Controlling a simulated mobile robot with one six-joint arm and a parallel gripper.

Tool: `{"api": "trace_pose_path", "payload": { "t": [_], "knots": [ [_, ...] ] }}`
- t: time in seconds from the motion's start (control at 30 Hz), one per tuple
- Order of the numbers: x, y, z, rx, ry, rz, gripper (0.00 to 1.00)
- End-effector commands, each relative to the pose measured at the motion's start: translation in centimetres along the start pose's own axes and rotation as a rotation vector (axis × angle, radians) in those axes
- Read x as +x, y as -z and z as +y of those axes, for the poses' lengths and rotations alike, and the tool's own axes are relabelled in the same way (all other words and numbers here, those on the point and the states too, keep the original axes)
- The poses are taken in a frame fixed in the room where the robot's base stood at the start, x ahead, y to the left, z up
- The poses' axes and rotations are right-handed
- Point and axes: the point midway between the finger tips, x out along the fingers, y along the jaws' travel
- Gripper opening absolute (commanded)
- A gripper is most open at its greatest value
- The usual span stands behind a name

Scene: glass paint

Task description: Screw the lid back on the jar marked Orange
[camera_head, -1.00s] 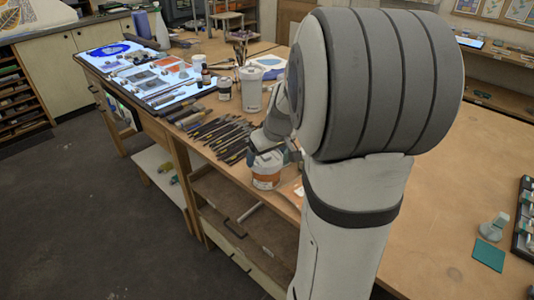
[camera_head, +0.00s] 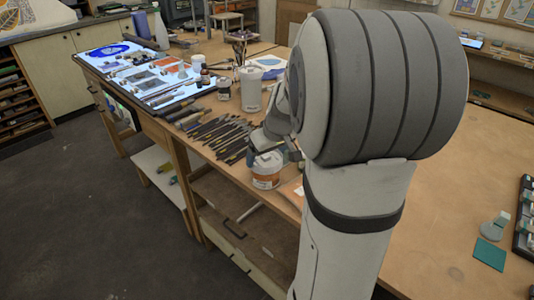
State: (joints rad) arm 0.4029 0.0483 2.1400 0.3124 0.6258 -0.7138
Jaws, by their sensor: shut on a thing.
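The jar with an orange label (camera_head: 266,178) stands upright near the front edge of the workbench, left of my arm. Its label is too small to read. My gripper (camera_head: 268,154) is right at the top of this jar, its fingers closed around the lid there. The lid is mostly hidden by the fingers and wrist, so I cannot tell whether it sits level or touches the rim. My large upper arm covers the bench to the right of the jar.
Several dark brushes and tools (camera_head: 222,135) lie left of the jar. A tall pale container (camera_head: 251,88) and a smaller jar (camera_head: 224,89) stand behind. A teal square (camera_head: 490,254) lies at right. The bench's right part (camera_head: 440,215) is mostly clear.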

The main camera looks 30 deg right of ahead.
Motion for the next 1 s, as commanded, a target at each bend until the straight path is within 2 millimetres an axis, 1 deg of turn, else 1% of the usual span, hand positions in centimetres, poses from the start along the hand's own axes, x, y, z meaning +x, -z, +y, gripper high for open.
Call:
{"api": "trace_pose_path", "payload": {
  "t": [0.67,1.0],
  "knots": [
    [0.01,0.0,-0.02,0.0,0.0,0.0,0.64],
    [0.51,-0.17,-0.08,-0.001,0.001,0.0,0.64]
  ]
}}
